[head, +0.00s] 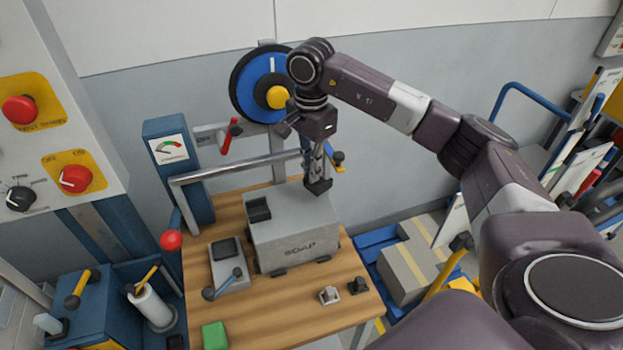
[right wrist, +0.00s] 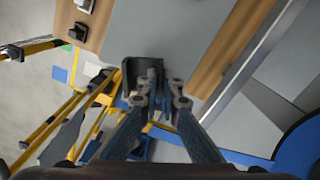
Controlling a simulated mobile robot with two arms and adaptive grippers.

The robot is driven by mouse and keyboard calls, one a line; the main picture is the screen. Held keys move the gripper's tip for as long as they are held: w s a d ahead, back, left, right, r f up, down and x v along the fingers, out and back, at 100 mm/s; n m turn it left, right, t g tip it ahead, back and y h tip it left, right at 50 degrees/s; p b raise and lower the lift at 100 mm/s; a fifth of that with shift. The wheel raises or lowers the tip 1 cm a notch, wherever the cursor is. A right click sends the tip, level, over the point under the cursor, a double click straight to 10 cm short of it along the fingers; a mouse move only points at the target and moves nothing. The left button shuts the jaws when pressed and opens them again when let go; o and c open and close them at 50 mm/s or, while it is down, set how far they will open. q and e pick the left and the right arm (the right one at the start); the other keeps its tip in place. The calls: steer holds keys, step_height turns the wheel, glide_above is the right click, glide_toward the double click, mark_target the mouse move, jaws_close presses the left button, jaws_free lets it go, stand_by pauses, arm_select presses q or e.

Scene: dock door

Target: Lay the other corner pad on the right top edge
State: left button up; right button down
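A grey box (head: 290,235) marked with lettering stands on the wooden table. One dark corner pad (head: 258,209) sits on its left top edge. My right gripper (head: 319,178) points down at the right top edge of the box, with the other dark corner pad (head: 319,188) at its fingertips. In the right wrist view, my fingers (right wrist: 160,98) are close together around part of this dark pad (right wrist: 129,76), which lies at the edge of the grey box top (right wrist: 165,35). Whether the pad fully touches the edge is hard to tell. My left gripper is not in view.
A metal bar (head: 235,168) crosses behind the box, close to my right gripper. A grey device with a lever (head: 229,268) stands left of the box. A green block (head: 214,335) and two small clips (head: 329,295) lie at the front of the wooden table (head: 290,318).

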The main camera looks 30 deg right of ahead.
step_height(320, 180, down, 4)
steer(key=shift+r+p, duration=0.1)
steer(key=shift+p, duration=0.5)
steer(key=shift+f+b, duration=0.25)
steer(key=shift+b, duration=0.05)
steer(key=c, duration=2.2)
jaws_free()
steer(key=shift+o, duration=0.2)
steer(key=shift+r, duration=0.15)
